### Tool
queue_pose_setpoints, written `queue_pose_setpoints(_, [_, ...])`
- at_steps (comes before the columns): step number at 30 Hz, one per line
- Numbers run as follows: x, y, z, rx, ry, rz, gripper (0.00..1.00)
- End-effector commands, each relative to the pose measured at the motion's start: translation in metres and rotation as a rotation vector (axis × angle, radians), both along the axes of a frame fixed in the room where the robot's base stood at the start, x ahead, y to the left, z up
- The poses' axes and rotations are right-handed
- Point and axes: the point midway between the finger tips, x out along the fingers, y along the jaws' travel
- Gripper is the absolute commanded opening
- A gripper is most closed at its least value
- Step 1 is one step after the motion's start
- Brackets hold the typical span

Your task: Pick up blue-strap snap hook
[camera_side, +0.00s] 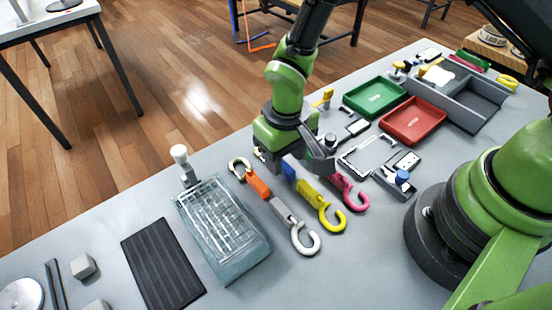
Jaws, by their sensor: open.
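My gripper (297,166) is open, pointing down over the blue strap end and hiding the hook's far end. I cannot tell whether the fingers touch it.
A clear-topped box (222,228) and a dark ribbed mat (161,263) lie to the left. A green tray (375,97), a red tray (412,121) and a grey divided bin (470,101) stand at the back right. Small parts (404,162) lie right of the hooks. The near middle table is clear.

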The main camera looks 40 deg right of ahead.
Motion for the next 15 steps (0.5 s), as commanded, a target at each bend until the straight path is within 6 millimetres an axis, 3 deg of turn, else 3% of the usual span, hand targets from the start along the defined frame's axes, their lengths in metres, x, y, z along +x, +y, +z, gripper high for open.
queue_pose_setpoints(4, [0.000, 0.000, -0.017, 0.000, 0.001, -0.001, 0.47])
queue_pose_setpoints(12, [0.000, 0.000, -0.019, 0.001, -0.001, -0.001, 0.47])
queue_pose_setpoints(15, [0.000, 0.000, -0.019, 0.001, -0.001, 0.000, 0.24])
